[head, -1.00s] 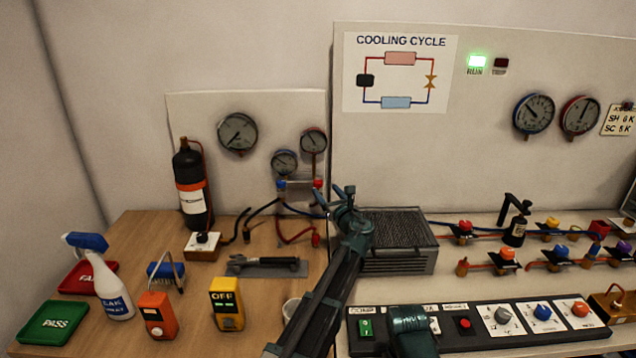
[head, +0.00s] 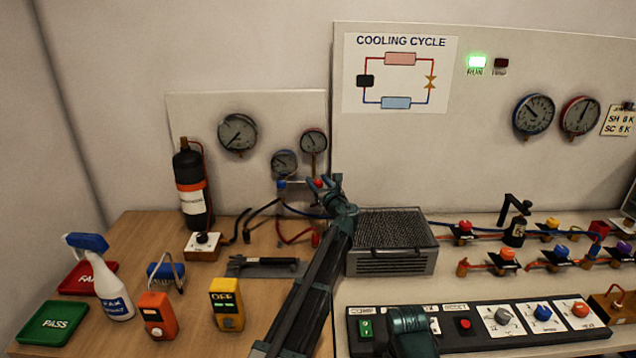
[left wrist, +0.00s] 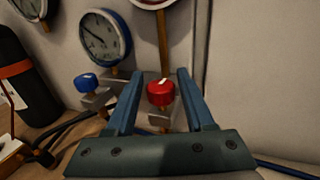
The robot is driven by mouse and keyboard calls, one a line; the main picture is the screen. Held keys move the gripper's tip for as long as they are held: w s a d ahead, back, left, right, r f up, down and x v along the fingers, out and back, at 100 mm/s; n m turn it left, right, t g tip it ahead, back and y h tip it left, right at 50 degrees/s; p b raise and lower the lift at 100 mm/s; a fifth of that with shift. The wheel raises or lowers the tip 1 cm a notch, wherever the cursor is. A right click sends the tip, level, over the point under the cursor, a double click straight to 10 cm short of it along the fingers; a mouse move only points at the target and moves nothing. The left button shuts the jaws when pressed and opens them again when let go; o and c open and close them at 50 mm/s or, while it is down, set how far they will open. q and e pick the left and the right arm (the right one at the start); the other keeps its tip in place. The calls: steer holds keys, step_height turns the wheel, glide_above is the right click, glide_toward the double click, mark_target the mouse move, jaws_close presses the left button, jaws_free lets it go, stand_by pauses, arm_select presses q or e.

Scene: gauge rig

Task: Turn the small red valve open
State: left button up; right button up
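The small red valve (head: 318,183) is a red knob with a pale mark, on the manifold under the right small gauge. In the left wrist view the red knob (left wrist: 160,92) is between the tips of my left gripper (left wrist: 155,85). The two blue fingers are apart, one on each side of it, with visible gaps. In the head view my left gripper (head: 325,184) is at the manifold and partly covers the valve's surroundings. No right gripper fingers show.
A blue valve (head: 281,185) sits left of the red one, also in the left wrist view (left wrist: 86,82). Gauges (head: 313,142) hang above. Hoses (head: 262,212) run below. A grey ribbed box (head: 391,262) stands right of my left arm. A black cylinder (head: 190,190) stands left.

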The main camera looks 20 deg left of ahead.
arm_select(q)
jaws_close()
steer(key=shift+w+d+n+g+y, duration=0.1)
steer(key=shift+w+n+g+y, duration=0.05)
steer(key=shift+n+g+y, duration=0.65)
steer(key=shift+y, duration=0.2)
steer(key=shift+s, duration=0.2)
steer(key=shift+o, duration=1.7)
jaws_free()
steer(key=v, duration=1.3)
steer(key=shift+s+d, duration=0.2)
steer(key=shift+s, duration=0.1)
